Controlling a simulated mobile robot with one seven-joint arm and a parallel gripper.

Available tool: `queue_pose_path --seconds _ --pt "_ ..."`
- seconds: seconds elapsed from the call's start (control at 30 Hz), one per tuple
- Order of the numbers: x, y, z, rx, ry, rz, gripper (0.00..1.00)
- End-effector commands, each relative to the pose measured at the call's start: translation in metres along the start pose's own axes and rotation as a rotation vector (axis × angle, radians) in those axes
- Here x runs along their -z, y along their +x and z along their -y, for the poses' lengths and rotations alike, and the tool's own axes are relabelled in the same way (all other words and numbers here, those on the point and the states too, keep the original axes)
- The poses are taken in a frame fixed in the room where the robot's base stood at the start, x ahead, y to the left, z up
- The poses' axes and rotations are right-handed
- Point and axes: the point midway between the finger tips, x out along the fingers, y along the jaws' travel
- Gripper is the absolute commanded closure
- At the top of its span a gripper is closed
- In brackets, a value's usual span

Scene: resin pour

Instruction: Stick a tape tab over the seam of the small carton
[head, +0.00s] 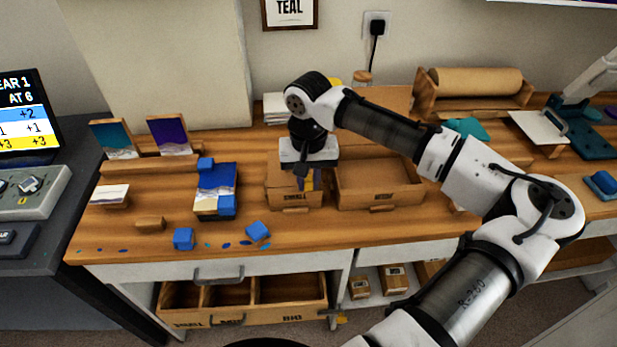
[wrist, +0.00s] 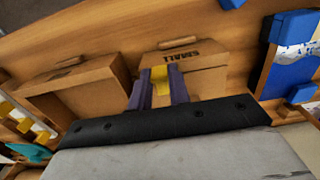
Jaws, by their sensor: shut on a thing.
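The small carton (head: 284,197) stands on the wooden bench, its "SMALL" label facing front; it also shows in the wrist view (wrist: 212,60). My gripper (head: 306,180) is over the carton, with its purple fingers pointing down at the carton's top. In the wrist view the fingers are shut on a yellow tape tab (wrist: 160,77), which lies against or just above the carton's top; I cannot tell whether it touches. The seam is mostly hidden by the fingers and tab.
A larger open carton (head: 379,190) stands right beside the small one. A blue-and-white panel (head: 207,190) with blue blocks lies to the left. Loose blue blocks (head: 184,239) sit near the front edge. A paper roll (head: 470,82) is at the back right.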

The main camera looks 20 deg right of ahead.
Motion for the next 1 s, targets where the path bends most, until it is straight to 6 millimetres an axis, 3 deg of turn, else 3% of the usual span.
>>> queue_pose_path --seconds 1.0 --pt "-0.0001 0.0065 -0.0001 0.000 0.000 0.000 0.94"
